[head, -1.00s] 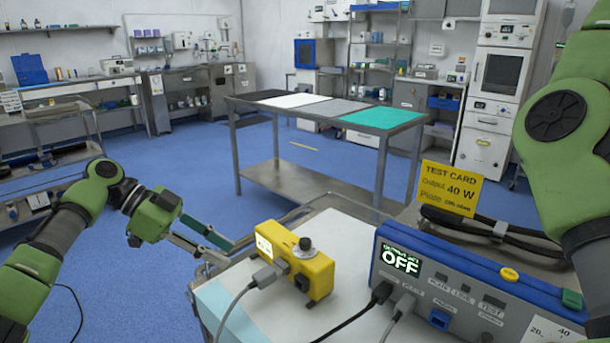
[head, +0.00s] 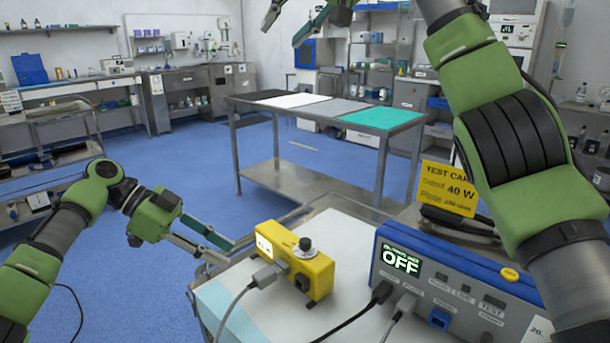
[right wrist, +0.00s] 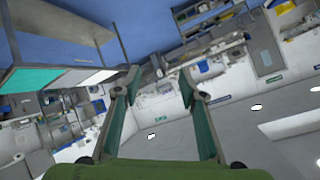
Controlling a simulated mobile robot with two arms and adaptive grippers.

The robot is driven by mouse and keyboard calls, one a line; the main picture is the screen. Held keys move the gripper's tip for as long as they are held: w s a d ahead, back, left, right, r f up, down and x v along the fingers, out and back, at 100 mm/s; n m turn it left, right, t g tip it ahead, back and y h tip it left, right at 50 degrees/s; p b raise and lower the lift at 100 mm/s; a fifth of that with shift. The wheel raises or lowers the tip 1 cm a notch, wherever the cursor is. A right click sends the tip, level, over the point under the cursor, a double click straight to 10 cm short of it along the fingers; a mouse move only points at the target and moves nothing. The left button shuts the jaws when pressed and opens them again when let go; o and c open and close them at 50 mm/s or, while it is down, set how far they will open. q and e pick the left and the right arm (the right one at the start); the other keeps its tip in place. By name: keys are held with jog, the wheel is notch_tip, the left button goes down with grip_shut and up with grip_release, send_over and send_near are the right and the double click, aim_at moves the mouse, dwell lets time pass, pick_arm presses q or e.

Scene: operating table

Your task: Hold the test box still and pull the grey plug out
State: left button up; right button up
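The yellow test box (head: 318,273) stands on the white cart top, with a black knob on top and a lit display on its left side. The grey plug (head: 268,274) sits in the box's front face, and its grey cable runs down to the left. My right gripper (head: 303,22) is raised high at the top of the head view, partly cut off. The right wrist view shows its fingers (right wrist: 159,88) apart and empty.
The generator (head: 450,280), reading OFF, stands right of the box with black and grey leads in its front. A yellow test card (head: 449,188) stands behind it. Bare white cart top (head: 262,315) lies in front of the box.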

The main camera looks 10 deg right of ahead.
notch_tip(320, 180, down, 16)
jog(key=s+a+g+h, duration=0.2)
jog(key=s+g+h, duration=0.1)
jog(key=g, duration=0.2)
jog(key=m+g+h, duration=0.2)
jog(key=g, duration=0.3)
send_near(305, 241)
notch_tip(305, 241, down, 9)
jog(key=shift+w+a+r, duration=0.1)
jog(key=shift+w, duration=0.05)
grip_shut()
jog(key=c, duration=1)
grip_release()
grip_shut()
